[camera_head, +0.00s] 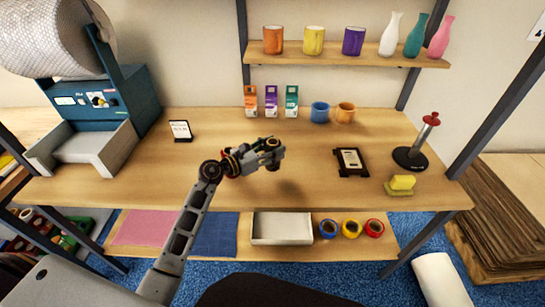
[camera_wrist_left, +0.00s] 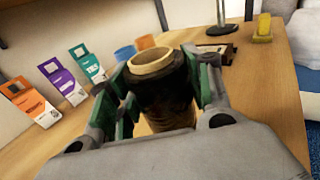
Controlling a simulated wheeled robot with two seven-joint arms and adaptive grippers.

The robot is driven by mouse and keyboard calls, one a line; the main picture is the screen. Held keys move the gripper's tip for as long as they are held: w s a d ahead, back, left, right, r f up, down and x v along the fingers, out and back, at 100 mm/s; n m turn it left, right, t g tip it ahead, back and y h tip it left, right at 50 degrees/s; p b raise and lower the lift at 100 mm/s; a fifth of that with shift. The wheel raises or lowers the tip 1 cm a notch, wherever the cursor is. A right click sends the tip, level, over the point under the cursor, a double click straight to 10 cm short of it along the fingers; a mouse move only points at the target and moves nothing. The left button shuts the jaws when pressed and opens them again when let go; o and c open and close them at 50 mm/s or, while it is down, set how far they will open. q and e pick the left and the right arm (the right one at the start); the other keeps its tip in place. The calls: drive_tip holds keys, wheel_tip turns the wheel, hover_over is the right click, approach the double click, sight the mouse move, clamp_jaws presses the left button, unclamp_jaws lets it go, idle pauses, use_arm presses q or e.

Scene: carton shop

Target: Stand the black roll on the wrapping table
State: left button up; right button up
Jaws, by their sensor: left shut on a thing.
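My left gripper (camera_head: 268,154) reaches in over the wrapping table (camera_head: 330,180) and is shut on the black roll (camera_wrist_left: 160,88). In the left wrist view, the roll is a dark tube with a tan core ring at its end, clasped between the green-padded fingers (camera_wrist_left: 160,100). In the head view the roll (camera_head: 272,143) is small and partly hidden by the fingers. A soft shadow lies on the table to the lower right of the gripper, and the roll seems held above the top. My right gripper is not in view.
A dark-framed card (camera_head: 350,161), a black stand (camera_head: 411,157) and a yellow sponge (camera_head: 402,183) are at right. A small sign (camera_head: 181,130) stands left. The table's middle is clear.

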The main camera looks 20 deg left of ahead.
use_arm(q)
wheel_tip(320, 180, down, 3)
drive_tip(key=shift+r, duration=0.2)
drive_tip(key=shift+f, duration=0.5)
drive_tip(key=shift+f+b, duration=0.15)
drive_tip(key=shift+b, duration=0.15)
drive_tip(key=o, duration=1.2)
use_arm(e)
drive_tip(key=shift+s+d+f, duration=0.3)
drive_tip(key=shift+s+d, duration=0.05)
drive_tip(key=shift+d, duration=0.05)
